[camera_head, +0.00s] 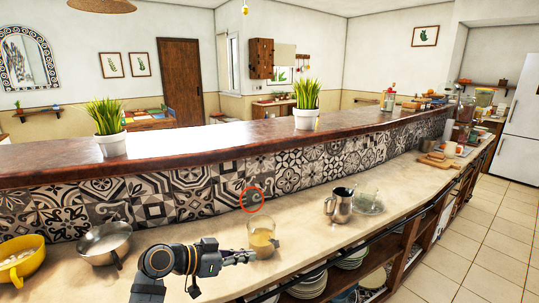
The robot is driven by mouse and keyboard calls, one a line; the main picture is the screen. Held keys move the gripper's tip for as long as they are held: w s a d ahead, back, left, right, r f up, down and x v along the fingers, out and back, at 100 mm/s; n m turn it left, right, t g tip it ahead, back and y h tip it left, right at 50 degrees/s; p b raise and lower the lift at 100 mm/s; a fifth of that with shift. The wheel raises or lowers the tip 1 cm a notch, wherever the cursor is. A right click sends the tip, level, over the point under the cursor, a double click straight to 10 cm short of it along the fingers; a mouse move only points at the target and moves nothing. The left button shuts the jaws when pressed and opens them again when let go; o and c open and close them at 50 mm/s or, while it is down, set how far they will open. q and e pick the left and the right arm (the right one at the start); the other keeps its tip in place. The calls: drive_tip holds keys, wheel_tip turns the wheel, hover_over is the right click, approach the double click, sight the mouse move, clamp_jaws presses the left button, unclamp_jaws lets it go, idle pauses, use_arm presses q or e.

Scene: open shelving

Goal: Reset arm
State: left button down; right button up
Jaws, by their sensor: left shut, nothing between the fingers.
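My left gripper (246,257) is above the counter in the lower middle of the head view, pointing right. It is shut and empty. A clear glass with an amber content (262,241) stands upright just beyond and beside its fingertips; I cannot tell whether they touch. My right gripper is not in view.
A pale counter (200,240) holds a steel bowl (105,244), a yellow pot (22,260), a metal pitcher (340,206) and a glass dish (369,203). Potted plants (111,145) stand on the raised wooden ledge (210,150). Plates (310,285) fill the open shelving below.

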use_arm(q)
drive_tip(key=s+a+f+n+g+y, duration=0.1)
drive_tip(key=s+a+f+n+y, duration=0.45)
drive_tip(key=s+f, duration=0.7)
drive_tip(key=s+a+f+n+g+y, duration=0.2)
drive_tip(key=s+a+f+n+y, duration=0.35)
drive_tip(key=s+a, duration=0.8)
drive_tip(key=s+a+f+m+g+y, duration=0.1)
drive_tip(key=s+f, duration=0.1)
drive_tip(key=f, duration=1.2)
drive_tip(key=s+f+m+g, duration=0.1)
drive_tip(key=s+f, duration=0.1)
drive_tip(key=f, duration=1.2)
drive_tip(key=s+a+f+p, duration=0.1)
drive_tip(key=s+f, duration=1.4)
drive_tip(key=s, duration=0.3)
drive_tip(key=shift+s+a+n+g, duration=0.15)
drive_tip(key=shift+a+n+g, duration=0.15)
drive_tip(key=shift+g, duration=0.1)
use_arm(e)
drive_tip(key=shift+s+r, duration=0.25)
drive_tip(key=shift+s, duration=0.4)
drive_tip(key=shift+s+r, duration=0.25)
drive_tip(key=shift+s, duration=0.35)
use_arm(q)
drive_tip(key=shift+d, duration=0.1)
